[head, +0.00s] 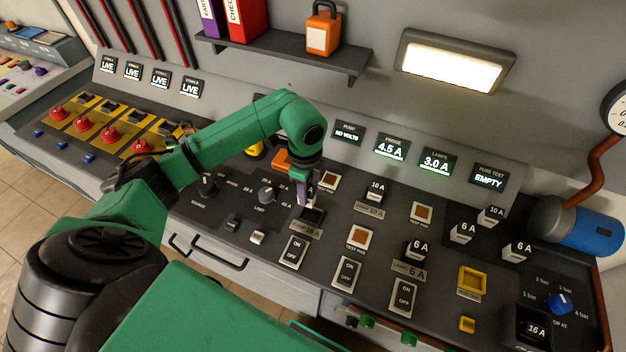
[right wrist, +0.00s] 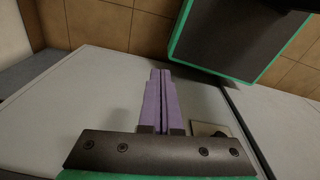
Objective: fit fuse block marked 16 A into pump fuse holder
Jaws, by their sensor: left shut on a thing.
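My left gripper (head: 304,196) reaches down over the pump fuse holder (head: 316,216), whose label reads Pump 16 A. It is shut on a small block that its fingers mostly hide; I cannot read the marking or tell whether the block touches the holder. The pump display (head: 347,133) reads NO VOLTS. In the right wrist view my right gripper (right wrist: 160,75) has its purple fingers together, with nothing visible between them, away from the fuse holders.
Fridge (head: 376,191) and lamps (head: 417,249) holders carry 10 A and 6 A blocks. Several loose blocks (head: 462,232) stand at the right, near a yellow-rimmed fuse test socket (head: 472,281). ON/OFF switches (head: 294,250) line the front. A blue motor (head: 590,230) borders the right.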

